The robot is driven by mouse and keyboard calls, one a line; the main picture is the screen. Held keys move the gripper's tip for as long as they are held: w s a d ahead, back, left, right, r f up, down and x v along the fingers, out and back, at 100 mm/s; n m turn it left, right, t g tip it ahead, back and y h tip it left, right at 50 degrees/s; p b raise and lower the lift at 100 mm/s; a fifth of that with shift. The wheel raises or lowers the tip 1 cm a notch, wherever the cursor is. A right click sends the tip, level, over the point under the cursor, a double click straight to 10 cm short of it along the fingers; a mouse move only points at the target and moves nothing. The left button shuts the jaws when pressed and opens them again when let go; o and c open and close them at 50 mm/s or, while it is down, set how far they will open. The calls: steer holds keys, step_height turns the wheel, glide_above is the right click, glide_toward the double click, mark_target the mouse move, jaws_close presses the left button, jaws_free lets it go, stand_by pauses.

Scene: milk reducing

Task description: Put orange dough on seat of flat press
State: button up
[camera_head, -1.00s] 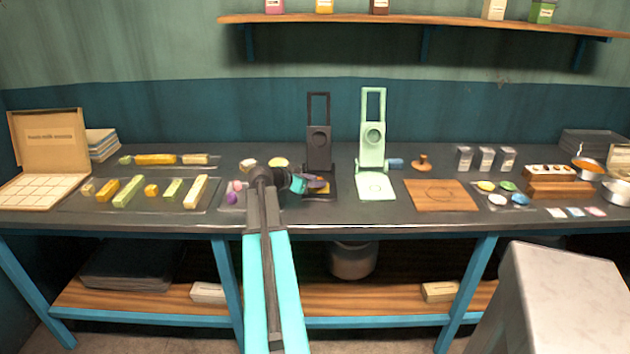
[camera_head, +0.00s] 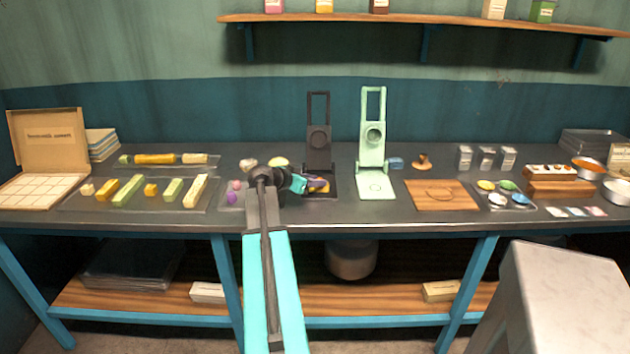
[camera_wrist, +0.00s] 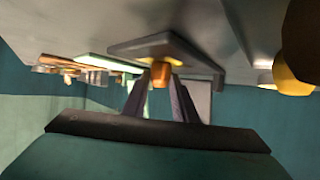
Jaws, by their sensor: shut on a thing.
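The orange dough (camera_wrist: 160,73) is a small lump between my fingertips in the wrist view, which looks upside down. My gripper (camera_wrist: 160,82) is shut on it. The dark press (camera_head: 319,150) stands open at the middle of the bench, with its plate raised. Its base (camera_wrist: 125,47) has a yellowish seat (camera_wrist: 168,42), and the dough is right by this seat. I cannot tell whether they touch. In the head view my gripper (camera_head: 317,185) is over the dark press's base, and the dough is not clearly distinguishable there.
A pale green press (camera_head: 373,140) stands open just right of the dark one. A wooden board (camera_head: 415,203) lies further right. A tray (camera_head: 215,205) with coloured bars is on the left. A yellow rounded thing (camera_wrist: 290,78) shows at the right of the wrist view.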

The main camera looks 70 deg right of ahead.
steer(key=o, duration=1.1)
steer(key=b+v, duration=0.2)
steer(key=v, duration=1.1)
steer(key=shift+a, duration=0.4)
steer(key=shift+w+r, duration=0.1)
